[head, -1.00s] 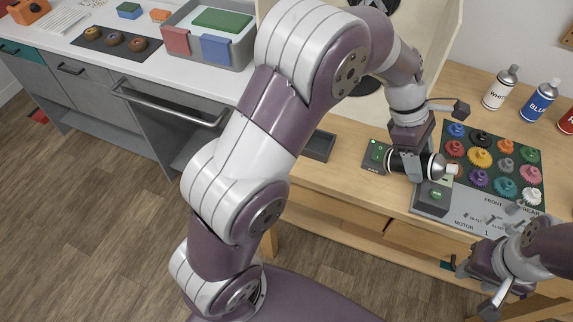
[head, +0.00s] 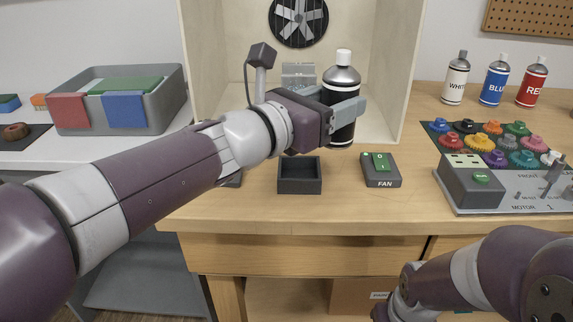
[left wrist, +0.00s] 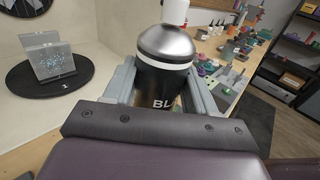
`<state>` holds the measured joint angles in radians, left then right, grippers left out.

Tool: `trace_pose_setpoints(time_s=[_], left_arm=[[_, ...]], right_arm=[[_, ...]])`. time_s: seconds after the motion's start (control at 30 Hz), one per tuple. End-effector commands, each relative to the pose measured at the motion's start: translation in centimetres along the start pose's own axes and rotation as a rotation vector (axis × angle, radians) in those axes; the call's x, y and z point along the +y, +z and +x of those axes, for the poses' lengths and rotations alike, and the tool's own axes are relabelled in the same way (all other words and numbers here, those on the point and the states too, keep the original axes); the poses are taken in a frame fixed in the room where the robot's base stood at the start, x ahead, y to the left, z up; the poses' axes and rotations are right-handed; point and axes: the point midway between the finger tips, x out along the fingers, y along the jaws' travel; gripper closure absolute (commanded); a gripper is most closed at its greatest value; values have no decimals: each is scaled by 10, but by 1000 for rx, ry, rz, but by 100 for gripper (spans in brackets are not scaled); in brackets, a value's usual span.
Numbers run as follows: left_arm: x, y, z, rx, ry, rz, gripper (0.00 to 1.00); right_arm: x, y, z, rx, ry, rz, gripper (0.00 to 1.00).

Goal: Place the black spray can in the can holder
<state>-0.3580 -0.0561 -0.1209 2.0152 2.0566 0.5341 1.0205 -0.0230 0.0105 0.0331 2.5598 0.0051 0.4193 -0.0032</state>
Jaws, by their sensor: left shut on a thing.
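The black spray can (head: 341,95), with a silver shoulder and white cap, is upright in my left gripper (head: 346,112), in front of the booth opening. My left gripper is shut around its body. In the left wrist view the black can (left wrist: 165,78) stands between the two fingers, with the letters "BL" showing. A dark square open-topped box (head: 299,187), which looks like the can holder, sits empty on the wooden bench, below and left of the can. My right arm enters at the lower right; its gripper (head: 392,308) is mostly cut off by the bottom edge.
A fan switch (head: 381,170) sits right of the square box. The booth (head: 392,75) with a fan stands behind. White, blue and red cans (head: 494,80) stand at back right, behind a gear mat and motor plate (head: 510,195). A grey bin (head: 152,95) is at left.

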Motion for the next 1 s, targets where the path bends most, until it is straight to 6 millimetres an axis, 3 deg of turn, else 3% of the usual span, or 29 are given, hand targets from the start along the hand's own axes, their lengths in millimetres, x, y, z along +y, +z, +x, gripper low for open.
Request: trace_pose_setpoints(time_s=[0.1,0.2,0.37,0.53,0.93,0.97,1.0], left_arm=[[24,-21,-23,1,6,0,86],[36,-30,-34,0,3,1,86],[40,-44,-40,1,-1,-1,86],[40,-76,-40,2,0,-2,86],[40,-79,-40,0,0,1,86],[40,-78,-40,1,0,1,34],[40,-77,-40,1,0,1,21]], right_arm=[[0,1,7,0,0,0,57],[0,1,10,0,0,0,57],[0,2,16,0,0,0,57],[0,4,34,-1,0,0,57],[0,4,37,0,0,0,57],[0,4,35,-1,0,0,57],[0,4,34,-1,0,0,57]])
